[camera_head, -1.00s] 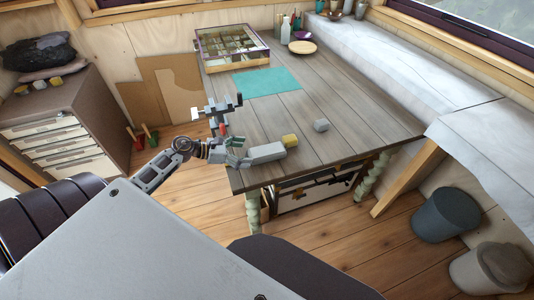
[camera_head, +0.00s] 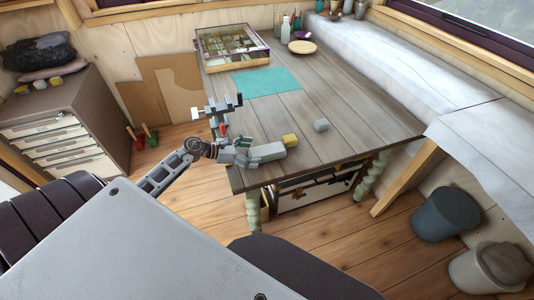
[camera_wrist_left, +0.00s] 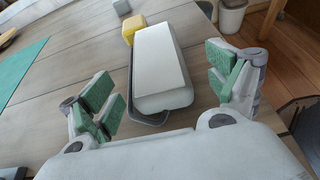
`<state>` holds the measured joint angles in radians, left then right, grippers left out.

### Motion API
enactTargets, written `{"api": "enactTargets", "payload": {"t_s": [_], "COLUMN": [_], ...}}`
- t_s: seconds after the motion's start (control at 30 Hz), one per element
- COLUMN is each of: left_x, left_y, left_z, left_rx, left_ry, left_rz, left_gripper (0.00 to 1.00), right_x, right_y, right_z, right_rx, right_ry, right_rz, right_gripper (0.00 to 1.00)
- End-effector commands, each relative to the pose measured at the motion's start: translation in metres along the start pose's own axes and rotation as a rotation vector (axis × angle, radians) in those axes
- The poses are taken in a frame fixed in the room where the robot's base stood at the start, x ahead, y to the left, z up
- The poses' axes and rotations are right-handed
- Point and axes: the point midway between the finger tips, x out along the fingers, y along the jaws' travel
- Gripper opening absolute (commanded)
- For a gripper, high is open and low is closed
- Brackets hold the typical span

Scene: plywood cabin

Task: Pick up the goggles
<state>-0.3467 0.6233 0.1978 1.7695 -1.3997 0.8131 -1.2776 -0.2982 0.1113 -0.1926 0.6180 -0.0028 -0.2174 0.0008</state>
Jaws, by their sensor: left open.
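I cannot make out goggles in either view. My left gripper (camera_head: 242,152) is open at the table's near left edge. In the left wrist view its green-padded fingers (camera_wrist_left: 160,88) stand apart, on either side of the near end of a white block (camera_wrist_left: 162,62) in a dark grey holder. The gap between the fingers looks empty, and I see no finger touching the block. The block also shows in the head view (camera_head: 266,152), just right of the gripper. My right gripper is not in view.
A yellow block (camera_head: 290,140) and a grey block (camera_head: 321,125) lie beyond the white block on the wooden table (camera_head: 345,145). A teal mat (camera_head: 266,81), a glass-topped case (camera_head: 232,47) and a round wooden dish (camera_head: 302,47) are farther back. The table's right side is mostly clear.

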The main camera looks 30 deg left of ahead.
Motion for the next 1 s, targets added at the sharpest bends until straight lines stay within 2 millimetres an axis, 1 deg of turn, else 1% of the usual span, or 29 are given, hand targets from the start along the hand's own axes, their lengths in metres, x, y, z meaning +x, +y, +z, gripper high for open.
{"api": "enactTargets", "payload": {"t_s": [0.3,0.47,0.7,1.0], "left_x": [0.021,0.034,0.046,0.047], "left_y": [0.004,0.004,0.004,0.004], "left_z": [0.005,0.005,0.004,0.004], "left_rx": [0.001,0.0,0.0,0.001], "left_ry": [-0.002,-0.003,-0.001,-0.001], "left_rz": [0.001,0.001,0.0,0.0], "left_gripper": [0.89,0.89,0.89,0.89], "right_x": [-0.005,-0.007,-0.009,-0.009], "right_y": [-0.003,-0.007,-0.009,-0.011], "right_z": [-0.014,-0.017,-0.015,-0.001], "right_rx": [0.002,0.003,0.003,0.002], "right_ry": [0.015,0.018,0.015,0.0], "right_rz": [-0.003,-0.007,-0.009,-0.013], "right_gripper": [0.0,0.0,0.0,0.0]}}
